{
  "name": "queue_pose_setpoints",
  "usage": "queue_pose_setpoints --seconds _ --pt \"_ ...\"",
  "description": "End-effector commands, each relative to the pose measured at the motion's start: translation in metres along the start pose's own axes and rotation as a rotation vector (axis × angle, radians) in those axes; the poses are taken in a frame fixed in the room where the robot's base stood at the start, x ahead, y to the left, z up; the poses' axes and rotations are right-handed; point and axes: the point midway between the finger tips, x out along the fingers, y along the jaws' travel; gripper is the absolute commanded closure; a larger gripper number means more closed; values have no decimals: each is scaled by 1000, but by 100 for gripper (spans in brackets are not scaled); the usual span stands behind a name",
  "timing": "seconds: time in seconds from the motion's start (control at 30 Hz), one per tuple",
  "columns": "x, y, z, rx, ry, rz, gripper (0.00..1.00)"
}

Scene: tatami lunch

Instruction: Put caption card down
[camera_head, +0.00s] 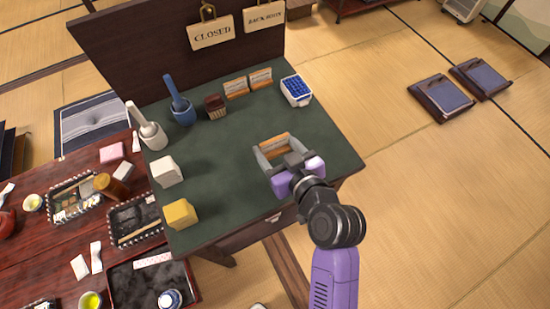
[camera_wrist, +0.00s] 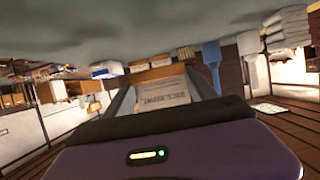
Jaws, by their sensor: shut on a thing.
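The caption card (camera_head: 274,143) is between the fingers of my gripper (camera_head: 276,149), over the front right part of the green tabletop (camera_head: 230,190). It has a wooden-coloured edge and a pale face. In the wrist view, the card (camera_wrist: 165,90) shows printed lines, too blurred to read, and my gripper (camera_wrist: 163,88) is shut on it from both sides. I cannot tell whether the card touches the tabletop. Two similar cards (camera_head: 235,87) (camera_head: 261,79) stand side by side near the back of the table.
A blue-and-white tray (camera_head: 296,91) stands at the back right and a brown basket (camera_head: 215,106) left of the cards. The table's middle is clear.

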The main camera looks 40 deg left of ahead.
Motion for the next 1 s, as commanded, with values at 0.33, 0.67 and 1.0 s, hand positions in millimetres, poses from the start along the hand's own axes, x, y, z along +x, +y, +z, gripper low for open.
queue_pose_setpoints --seconds 0.33,0.67,1.0 --pt "14 0 34 2 -2 0 74" --pt "24 0 58 0 1 1 74" --pt "25 0 61 0 1 0 31"
